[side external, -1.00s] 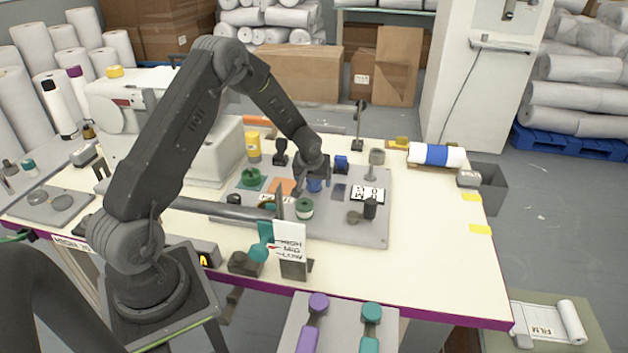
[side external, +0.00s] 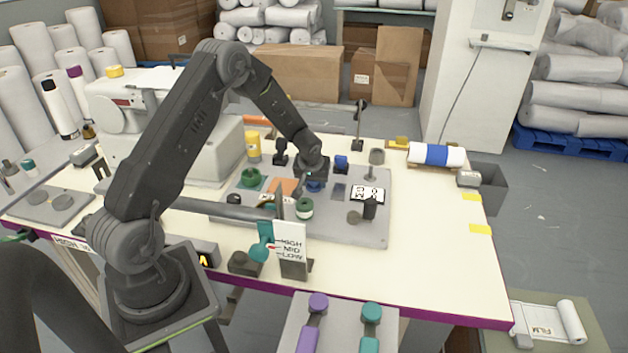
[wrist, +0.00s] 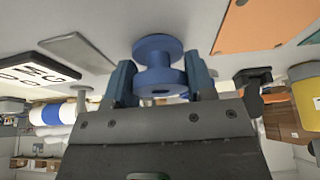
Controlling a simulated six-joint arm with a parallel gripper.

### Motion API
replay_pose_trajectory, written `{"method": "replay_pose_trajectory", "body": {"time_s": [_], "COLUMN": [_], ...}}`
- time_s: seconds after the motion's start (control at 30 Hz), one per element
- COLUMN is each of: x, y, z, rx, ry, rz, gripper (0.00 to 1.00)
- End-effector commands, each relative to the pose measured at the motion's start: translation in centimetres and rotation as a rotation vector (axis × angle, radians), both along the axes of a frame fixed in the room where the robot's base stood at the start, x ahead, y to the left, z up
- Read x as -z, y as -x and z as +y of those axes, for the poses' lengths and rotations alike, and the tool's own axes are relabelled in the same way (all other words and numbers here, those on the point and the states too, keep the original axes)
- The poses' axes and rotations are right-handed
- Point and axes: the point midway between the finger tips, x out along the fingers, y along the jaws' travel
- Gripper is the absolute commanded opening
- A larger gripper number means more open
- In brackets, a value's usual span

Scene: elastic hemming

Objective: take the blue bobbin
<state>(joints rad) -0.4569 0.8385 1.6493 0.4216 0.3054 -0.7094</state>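The blue bobbin (side external: 316,187) stands on the grey board (side external: 330,228), mostly under my gripper (side external: 313,178) in the side view. In the wrist view the blue bobbin (wrist: 158,50) shows both round flanges, and its nearer flange lies between the two fingers of my gripper (wrist: 160,82). The fingers are apart, one on each side of the bobbin. They look very close to its rim; I cannot tell whether they touch it.
A green-and-white spool (side external: 304,208) stands in front. A grey pad (side external: 338,191) and a lettered card (side external: 367,194) are to the right.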

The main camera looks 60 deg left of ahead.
Motion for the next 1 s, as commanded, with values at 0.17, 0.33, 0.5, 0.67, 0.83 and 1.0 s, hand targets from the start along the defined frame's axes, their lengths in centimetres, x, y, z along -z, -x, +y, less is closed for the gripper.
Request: {"method": "replay_pose_trajectory", "body": {"time_s": [0.17,0.33,0.5,0.67,0.83,1.0], "x": [0.0,0.0,-0.4,-1.0,-1.7,-2.3], "y": [0.0,0.0,0.0,0.0,0.0,0.0], "z": [0.0,0.0,0.0,0.0,0.0,0.0], "rx": [0.0,0.0,-0.001,0.0,0.0,-0.001], "ry": [0.0,0.0,0.0,-0.001,-0.001,0.0], "rz": [0.0,0.0,-0.001,0.001,-0.001,-0.001], "gripper": [0.33,0.21,0.21,0.21,0.21,0.21]}}
